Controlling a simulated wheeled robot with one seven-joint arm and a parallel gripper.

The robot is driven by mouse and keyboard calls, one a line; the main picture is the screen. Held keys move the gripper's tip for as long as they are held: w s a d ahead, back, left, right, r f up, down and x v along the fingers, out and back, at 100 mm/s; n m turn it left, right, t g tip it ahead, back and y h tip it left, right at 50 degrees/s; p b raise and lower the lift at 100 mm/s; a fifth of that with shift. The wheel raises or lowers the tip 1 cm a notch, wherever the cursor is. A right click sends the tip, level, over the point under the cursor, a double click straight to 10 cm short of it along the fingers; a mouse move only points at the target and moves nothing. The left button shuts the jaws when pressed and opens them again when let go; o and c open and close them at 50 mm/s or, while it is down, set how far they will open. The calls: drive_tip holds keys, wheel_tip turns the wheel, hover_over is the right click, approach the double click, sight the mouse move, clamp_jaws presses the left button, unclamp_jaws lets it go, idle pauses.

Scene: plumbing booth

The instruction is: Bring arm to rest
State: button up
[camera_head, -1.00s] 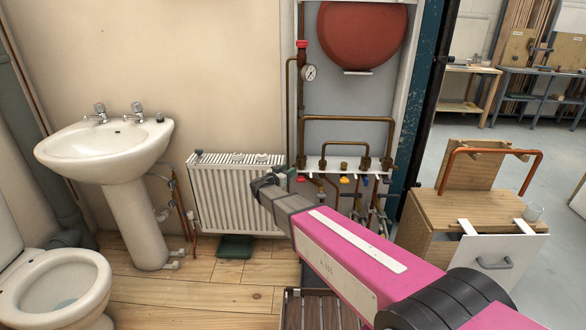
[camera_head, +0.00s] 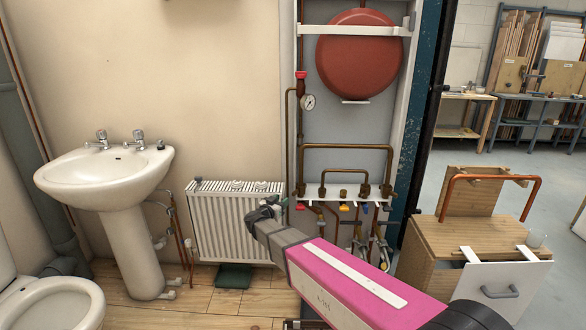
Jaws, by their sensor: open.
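My arm is pink with grey and black parts and reaches in from the lower right. My gripper (camera_head: 264,210) is at its far end, in front of the upper right part of the white radiator (camera_head: 226,218) in the picture. The gripper is open, and I see nothing held in it. Its fingertips are small and dark, and the gap between them is hard to make out.
A white washbasin (camera_head: 110,178) and a toilet (camera_head: 50,305) stand at the left. Copper pipes (camera_head: 348,148) and a red tank (camera_head: 360,57) are on the wall ahead. A wooden cabinet (camera_head: 460,242) with a copper pipe on it stands at the right.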

drive_tip(key=s+d+f+n+g+y, duration=0.3)
drive_tip(key=s+d+g, duration=0.5)
drive_tip(key=s+d, duration=0.5)
drive_tip(key=s+d+f+n+g+y, duration=0.3)
drive_tip(key=s+d+f+g+y, duration=0.2)
drive_tip(key=s+d, duration=0.7)
drive_tip(key=d+g+y, duration=0.1)
drive_tip(key=d+g, duration=0.1)
drive_tip(key=d, duration=0.1)
drive_tip(key=shift+s+d+f+g, duration=0.3)
drive_tip(key=shift+s+f+g, duration=0.05)
drive_tip(key=shift+f+g, duration=0.05)
